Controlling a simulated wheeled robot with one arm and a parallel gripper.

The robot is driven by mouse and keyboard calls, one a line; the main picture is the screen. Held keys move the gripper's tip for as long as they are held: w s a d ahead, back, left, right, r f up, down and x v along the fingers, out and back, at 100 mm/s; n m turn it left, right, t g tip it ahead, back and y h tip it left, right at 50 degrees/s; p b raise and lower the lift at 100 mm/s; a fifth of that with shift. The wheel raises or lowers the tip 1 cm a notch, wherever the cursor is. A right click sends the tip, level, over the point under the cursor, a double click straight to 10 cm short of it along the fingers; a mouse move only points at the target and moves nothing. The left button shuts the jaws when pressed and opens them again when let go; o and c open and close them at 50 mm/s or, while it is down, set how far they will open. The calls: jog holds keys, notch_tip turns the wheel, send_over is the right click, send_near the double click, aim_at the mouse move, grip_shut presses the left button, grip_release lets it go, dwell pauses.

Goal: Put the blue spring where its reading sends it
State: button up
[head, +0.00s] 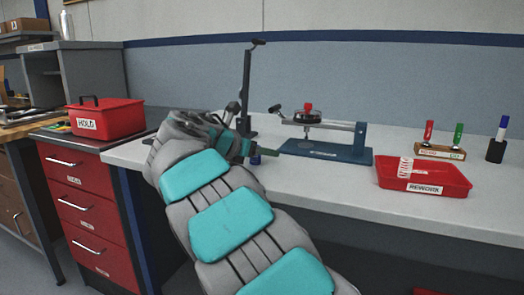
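A small dark blue piece (255,159), which may be the blue spring, stands on the bench by my gripper. Its coils are too small to make out. My gripper (262,151) is low over the bench, at or just beside this piece, and my arm hides much of it. I cannot tell whether its fingers are open or shut on the piece. A tester with a blue base (325,152), a lever arm and a red-knobbed round pan (308,115) stands to the right. A red tray labelled REWORK (425,189) holds a white coiled-looking piece (405,167).
A red lidded box labelled HOLD (105,118) sits on the red drawer cabinet at left. A tall dark post (246,90) stands behind my gripper. A wooden stand (440,152) with red and green markers and a black holder (495,150) are at right. The front middle bench is clear.

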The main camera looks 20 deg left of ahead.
dwell(0.3)
jog(key=shift+s+a+r, duration=0.1)
jog(key=shift+s+r, duration=0.15)
jog(key=shift+s, duration=0.05)
jog(key=v, duration=1.1)
jog(key=shift+s, duration=0.2)
